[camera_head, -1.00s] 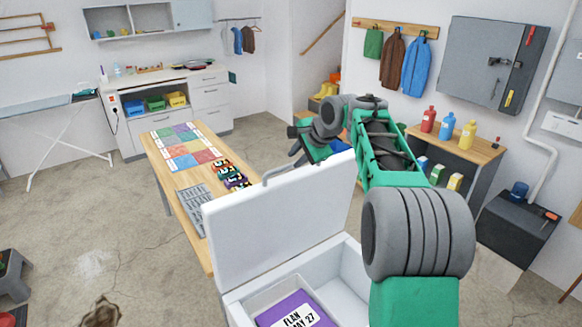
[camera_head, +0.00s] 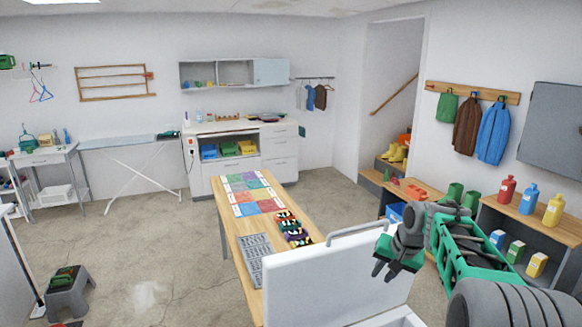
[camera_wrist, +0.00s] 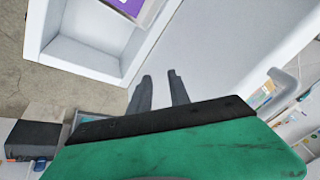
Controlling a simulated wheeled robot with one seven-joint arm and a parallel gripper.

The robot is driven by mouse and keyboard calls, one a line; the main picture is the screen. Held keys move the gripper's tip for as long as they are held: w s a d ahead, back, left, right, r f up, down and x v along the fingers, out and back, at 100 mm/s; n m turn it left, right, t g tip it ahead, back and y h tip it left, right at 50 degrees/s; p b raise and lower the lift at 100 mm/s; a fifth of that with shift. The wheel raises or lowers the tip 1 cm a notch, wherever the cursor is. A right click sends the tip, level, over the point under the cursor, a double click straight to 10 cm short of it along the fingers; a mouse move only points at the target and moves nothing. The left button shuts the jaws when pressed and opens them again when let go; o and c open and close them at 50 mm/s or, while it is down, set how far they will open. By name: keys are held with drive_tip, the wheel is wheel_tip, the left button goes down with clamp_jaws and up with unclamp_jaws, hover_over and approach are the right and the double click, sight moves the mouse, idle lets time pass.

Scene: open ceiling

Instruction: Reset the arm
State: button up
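My gripper (camera_head: 385,268) is on the folded green and grey arm at the lower right of the head view, in front of the raised white lid (camera_head: 325,285). In the wrist view its two dark fingers (camera_wrist: 162,90) stand apart with nothing between them. Below them is the open white box (camera_wrist: 85,55), with a purple label (camera_wrist: 125,5) showing in it. My gripper touches nothing that I can see. The lid stands upright, with a grey handle along its top edge.
A wooden table (camera_head: 240,225) with coloured mats and a grey tray (camera_head: 255,258) is left of the lid. Shelves with bottles (camera_head: 530,198) stand at the right. A grey step stool (camera_head: 68,295) is at far left. Open floor (camera_head: 150,250) lies between.

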drive_tip(key=s+a+f+n+g+h+b, duration=0.1)
drive_tip(key=s+a+f, duration=0.1)
drive_tip(key=s, duration=0.7)
drive_tip(key=s+a+f+n+g, duration=0.1)
drive_tip(key=s+a+f, duration=0.15)
drive_tip(key=s, duration=0.65)
drive_tip(key=s+a+f+n+h+b, duration=0.1)
drive_tip(key=s+a+f, duration=0.15)
drive_tip(key=s, duration=0.65)
drive_tip(key=a+r+n+t, duration=0.1)
drive_tip(key=a+r+t, duration=0.1)
drive_tip(key=r, duration=0.3)
drive_tip(key=shift+w+a+r+n+y+b, duration=0.2)
drive_tip(key=shift+a+n+y+b, duration=0.1)
drive_tip(key=shift+a, duration=0.5)
drive_tip(key=shift+s, duration=0.1)
